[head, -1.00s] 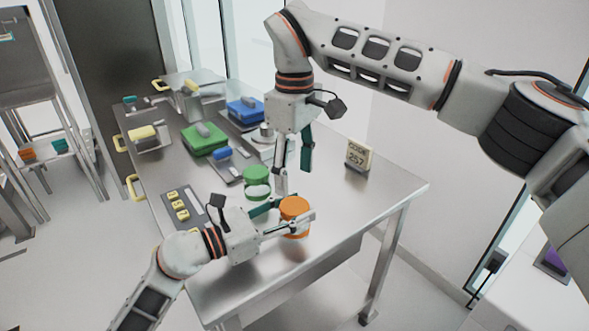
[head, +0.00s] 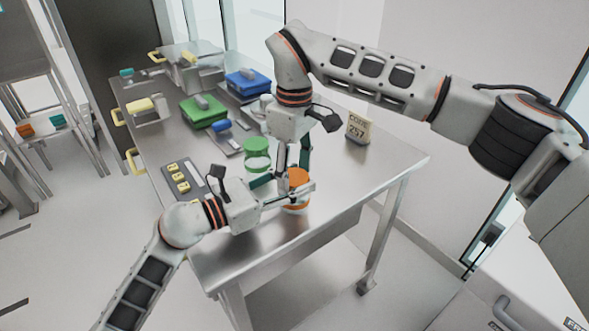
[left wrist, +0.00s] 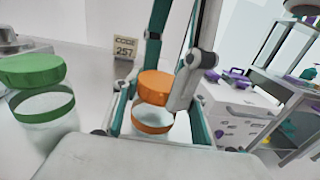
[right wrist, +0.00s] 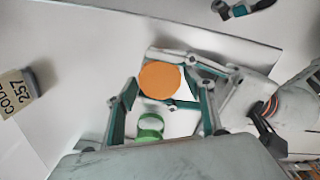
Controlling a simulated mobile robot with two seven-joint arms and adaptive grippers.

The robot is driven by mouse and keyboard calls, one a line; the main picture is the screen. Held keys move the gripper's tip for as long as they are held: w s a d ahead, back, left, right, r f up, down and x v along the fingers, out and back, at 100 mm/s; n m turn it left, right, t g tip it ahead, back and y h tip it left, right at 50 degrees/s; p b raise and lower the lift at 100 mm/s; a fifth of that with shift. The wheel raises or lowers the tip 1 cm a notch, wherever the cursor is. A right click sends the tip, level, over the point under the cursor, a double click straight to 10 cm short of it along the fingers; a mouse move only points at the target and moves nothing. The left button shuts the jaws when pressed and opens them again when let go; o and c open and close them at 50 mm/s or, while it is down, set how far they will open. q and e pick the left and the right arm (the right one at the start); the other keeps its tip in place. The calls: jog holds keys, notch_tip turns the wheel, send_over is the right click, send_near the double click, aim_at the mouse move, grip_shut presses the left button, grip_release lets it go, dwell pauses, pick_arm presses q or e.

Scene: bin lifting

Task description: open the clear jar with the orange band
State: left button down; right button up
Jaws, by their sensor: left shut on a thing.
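The clear jar with the orange band (left wrist: 152,128) stands upright on the table with its orange lid (right wrist: 160,80) on. The lid also shows in the head view (head: 298,176). My left gripper (head: 290,194) is shut on the jar from the side, with a finger along each side of it. My right gripper (head: 293,158) points down just above the lid and is open. In the right wrist view its fingers stand apart, with the lid ahead between them. I cannot tell whether they touch it.
A similar jar with a green lid (head: 256,145) stands close behind. A "CODE 257" sign (head: 358,130) is at the back right. A keypad-like plate (head: 180,180), a green bin (head: 204,112) and a blue bin (head: 248,82) are on the table (head: 390,170). The table's front right is clear.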

jog(key=c, duration=0.7)
jog(key=o, duration=1.2)
jog(key=shift+c, duration=0.2)
notch_tip(320, 180, up, 8)
jog(key=shift+f, duration=0.1)
jog(key=shift+c, duration=0.4)
jog(key=shift+f, duration=3.9)
